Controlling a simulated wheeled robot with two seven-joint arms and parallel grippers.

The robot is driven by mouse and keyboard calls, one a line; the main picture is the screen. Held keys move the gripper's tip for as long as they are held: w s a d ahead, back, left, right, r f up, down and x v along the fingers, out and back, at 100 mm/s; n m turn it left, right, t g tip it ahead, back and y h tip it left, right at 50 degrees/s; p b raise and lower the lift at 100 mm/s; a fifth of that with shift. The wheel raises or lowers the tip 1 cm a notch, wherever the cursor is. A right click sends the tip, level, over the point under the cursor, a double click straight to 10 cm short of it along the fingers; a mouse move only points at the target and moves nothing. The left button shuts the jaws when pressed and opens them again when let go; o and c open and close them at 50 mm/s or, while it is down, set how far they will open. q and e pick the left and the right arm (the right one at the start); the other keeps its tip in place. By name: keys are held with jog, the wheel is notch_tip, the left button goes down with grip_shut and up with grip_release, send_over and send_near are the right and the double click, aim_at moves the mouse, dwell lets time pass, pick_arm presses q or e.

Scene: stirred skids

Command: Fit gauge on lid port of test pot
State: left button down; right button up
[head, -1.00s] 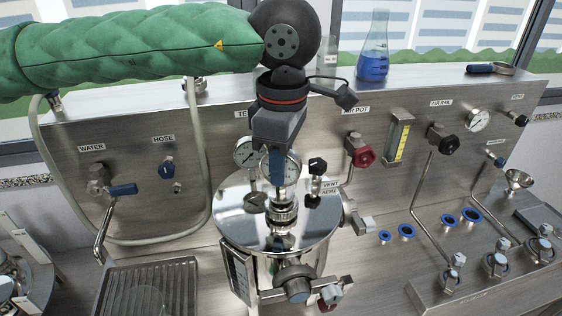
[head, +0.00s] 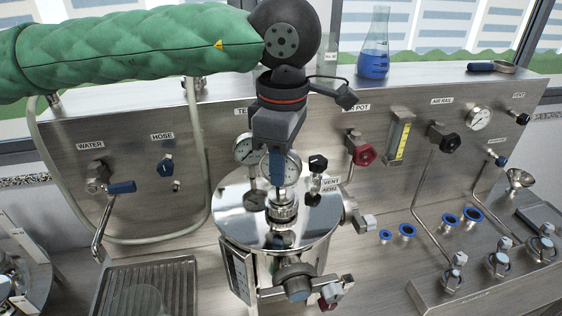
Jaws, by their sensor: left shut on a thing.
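The test pot is a steel vessel with a round mirror-bright lid (head: 236,208), standing at the middle of the bench. My left gripper (head: 278,166) points down over the lid and is shut on a round white-faced gauge (head: 291,172). The gauge is upright, with one finger across its face. Its lower end is at the top of the ribbed metal lid port (head: 282,212); I cannot tell whether it is seated. My right gripper is out of view.
A black-knobbed vent valve (head: 317,165) stands to the right on the lid. A red knob (head: 364,154) is on the panel behind. Blue rings (head: 450,219) lie on the bench at right. A flask (head: 373,62) stands on the ledge.

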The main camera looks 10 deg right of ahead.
pick_arm(q)
jog(key=shift+f, duration=0.2)
dwell(0.3)
dwell(0.6)
jog(key=c, duration=0.9)
grip_release()
jog(key=shift+b, duration=0.3)
jog(key=shift+o, duration=0.2)
jog(key=shift+r, duration=0.15)
jog(key=shift+r+p, duration=0.45)
jog(key=shift+r, duration=3.4)
